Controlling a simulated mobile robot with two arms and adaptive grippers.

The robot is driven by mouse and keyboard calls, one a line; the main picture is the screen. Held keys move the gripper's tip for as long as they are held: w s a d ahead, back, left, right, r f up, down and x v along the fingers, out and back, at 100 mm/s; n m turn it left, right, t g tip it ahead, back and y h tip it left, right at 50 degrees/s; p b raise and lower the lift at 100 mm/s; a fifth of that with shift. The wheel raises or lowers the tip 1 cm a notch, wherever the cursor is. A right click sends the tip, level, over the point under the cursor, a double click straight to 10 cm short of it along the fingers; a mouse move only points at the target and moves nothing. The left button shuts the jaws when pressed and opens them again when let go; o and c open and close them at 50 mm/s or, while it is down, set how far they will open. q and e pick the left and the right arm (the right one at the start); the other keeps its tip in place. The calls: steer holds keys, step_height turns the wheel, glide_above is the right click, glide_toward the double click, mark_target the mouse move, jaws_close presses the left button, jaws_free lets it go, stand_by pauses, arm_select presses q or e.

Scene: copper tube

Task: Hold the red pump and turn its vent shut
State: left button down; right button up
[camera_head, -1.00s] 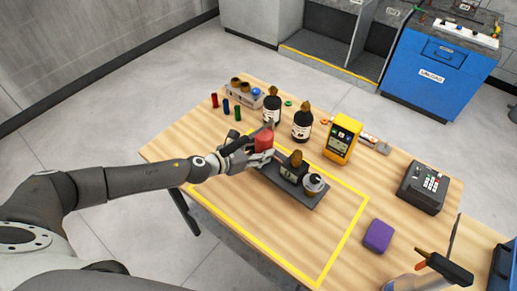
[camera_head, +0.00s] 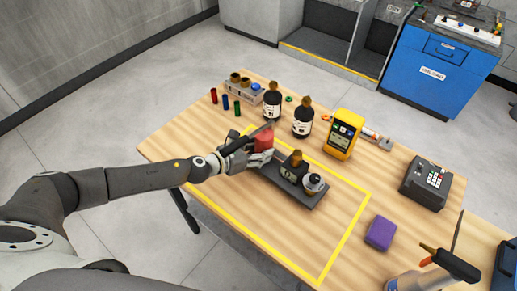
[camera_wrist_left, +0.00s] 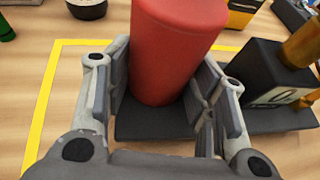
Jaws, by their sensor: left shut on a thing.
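The red pump (camera_head: 264,141) stands at the far left end of a dark tray (camera_head: 308,199) on the wooden table. My left gripper (camera_head: 258,155) is shut on the red pump. In the left wrist view the red pump (camera_wrist_left: 172,50) is a smooth red cylinder between the two grey fingers of the gripper (camera_wrist_left: 165,95), above the dark base. The vent cannot be made out in either view. My right gripper is not in view.
A black box with a brass top (camera_head: 293,167) and a small white-and-black bottle (camera_head: 313,184) share the tray. The yellow-taped area right of the tray is clear.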

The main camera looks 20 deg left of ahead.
arm_select(q)
steer(key=shift+w+d+f+b, duration=0.1)
steer(key=shift+w+f+b, duration=0.1)
steer(key=shift+f+b, duration=0.7)
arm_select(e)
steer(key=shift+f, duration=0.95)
arm_select(q)
steer(key=shift+s+f, duration=0.25)
steer(key=shift+f, duration=0.1)
stand_by(0.5)
